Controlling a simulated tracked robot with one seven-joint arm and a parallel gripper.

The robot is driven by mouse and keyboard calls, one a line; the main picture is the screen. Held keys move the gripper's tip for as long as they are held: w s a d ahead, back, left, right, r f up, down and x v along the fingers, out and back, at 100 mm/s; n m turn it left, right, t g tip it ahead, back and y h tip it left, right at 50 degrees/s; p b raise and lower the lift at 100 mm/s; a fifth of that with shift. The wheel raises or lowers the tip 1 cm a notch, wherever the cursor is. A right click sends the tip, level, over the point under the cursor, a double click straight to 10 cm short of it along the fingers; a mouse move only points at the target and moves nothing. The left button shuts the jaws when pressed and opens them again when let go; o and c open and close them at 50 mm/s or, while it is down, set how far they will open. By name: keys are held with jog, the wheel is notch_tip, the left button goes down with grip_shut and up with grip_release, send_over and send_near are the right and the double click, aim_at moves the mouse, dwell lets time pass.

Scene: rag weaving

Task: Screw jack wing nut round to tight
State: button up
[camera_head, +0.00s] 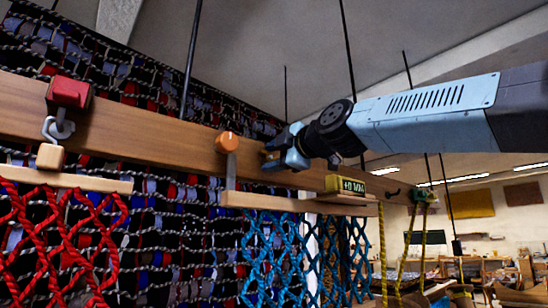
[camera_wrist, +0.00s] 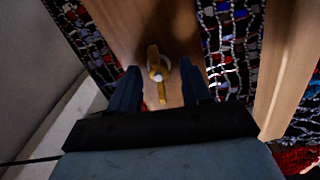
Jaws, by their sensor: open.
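The wing nut (camera_wrist: 157,62) shows in the wrist view as a brass-yellow piece with a pale round centre, on the face of a wooden beam (camera_wrist: 118,25). Its wings run roughly up and down in that picture. My gripper (camera_wrist: 159,68) is open, with one dark blue finger on each side of the wing nut and a gap on both sides. In the head view my gripper (camera_head: 282,148) is close to the beam (camera_head: 130,127), and a small part of the wing nut shows by the fingertips. Contact cannot be told.
An orange knob (camera_head: 228,143) and a red block with a hook (camera_head: 70,92) are on the beam to the left. A yellow readout (camera_head: 352,186) reading about "+0 MM" sits to the right. Red netting (camera_head: 50,225) and blue netting (camera_head: 270,245) hang below wooden bars.

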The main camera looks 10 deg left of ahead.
jog(key=shift+w+a, duration=0.1)
grip_shut()
jog(key=shift+f, duration=0.1)
dwell(0.4)
